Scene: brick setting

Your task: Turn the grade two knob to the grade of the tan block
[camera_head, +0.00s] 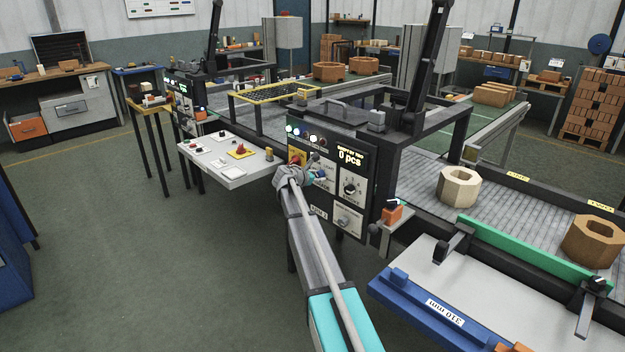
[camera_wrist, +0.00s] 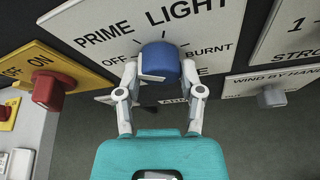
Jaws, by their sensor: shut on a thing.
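My gripper (camera_wrist: 160,78) is closed around a blue knob (camera_wrist: 160,60) in the wrist view, one finger on each side. The knob's white plate (camera_wrist: 108,30) reads PRIME, LIGHT, OFF and BURNT; another word is partly hidden. Which mark the knob points to cannot be told. A pale tan block (camera_head: 459,199) with a hole stands on the conveyor (camera_head: 415,180) right of the panel. A browner block (camera_head: 592,252) stands farther right.
A red knob (camera_wrist: 48,90) on a yellow plate sits left of my gripper in the wrist view. A grey knob (camera_wrist: 271,96) under WIND BY HAND sits right. A white side table (camera_head: 228,172) stands left of the panel. Open floor (camera_head: 180,270) lies left of my arm.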

